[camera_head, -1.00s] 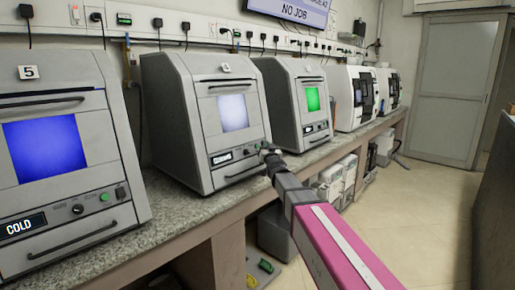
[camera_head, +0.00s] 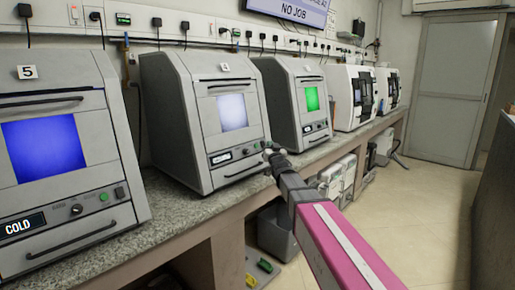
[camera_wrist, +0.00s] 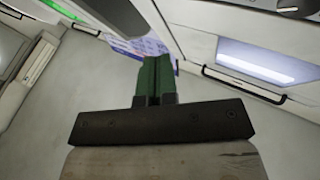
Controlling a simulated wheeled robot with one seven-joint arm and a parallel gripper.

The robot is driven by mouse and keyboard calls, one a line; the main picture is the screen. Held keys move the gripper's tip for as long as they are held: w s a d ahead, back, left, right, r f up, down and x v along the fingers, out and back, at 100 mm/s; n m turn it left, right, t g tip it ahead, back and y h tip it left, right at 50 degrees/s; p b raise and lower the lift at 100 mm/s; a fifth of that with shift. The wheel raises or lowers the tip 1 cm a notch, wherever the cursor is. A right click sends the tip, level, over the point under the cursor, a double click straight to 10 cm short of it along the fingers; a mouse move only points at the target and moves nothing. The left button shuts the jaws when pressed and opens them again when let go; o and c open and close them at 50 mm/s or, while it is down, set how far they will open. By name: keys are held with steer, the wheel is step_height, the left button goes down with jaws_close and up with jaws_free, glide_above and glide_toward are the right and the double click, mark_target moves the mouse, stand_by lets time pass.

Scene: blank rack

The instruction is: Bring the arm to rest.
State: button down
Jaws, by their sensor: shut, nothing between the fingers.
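My arm reaches from the lower right of the head view toward the grey machine with the pale lit window (camera_head: 232,112). My gripper (camera_head: 268,150) is in front of that machine's lower right corner, by the counter's front edge. Whether it touches the machine cannot be told from this view. In the wrist view my gripper (camera_wrist: 154,62) shows two green fingers side by side, shut with nothing between them.
A machine with a blue window (camera_head: 43,148) and a "COLD" display stands at left. A machine with a green window (camera_head: 312,98) stands farther right, then white machines (camera_head: 348,97). They share a speckled counter (camera_head: 180,212). Open floor (camera_head: 425,220) lies at right.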

steer(key=s+d+f+m+g+h, duration=0.1)
steer(key=s+d+f+g+h, duration=0.25)
steer(key=f, duration=0.55)
steer(key=s+d+f+g+h, duration=0.1)
steer(key=s+d+f+g, duration=0.25)
steer(key=d+f, duration=0.35)
steer(key=s+d+f+m+g+h, duration=0.1)
steer(key=s+d+f+g+h, duration=0.2)
steer(key=f, duration=0.7)
steer(key=s+d+f+g, duration=0.4)
steer(key=s+f+g, duration=0.1)
steer(key=s, duration=0.6)
steer(key=s+d+f+g, duration=0.4)
steer(key=s+f, duration=0.3)
steer(key=s, duration=0.4)
steer(key=shift+s+d+f+g+y, duration=0.15)
steer(key=shift+d+f+g+y, duration=0.25)
steer(key=shift+g, duration=0.4)
stand_by(2.0)
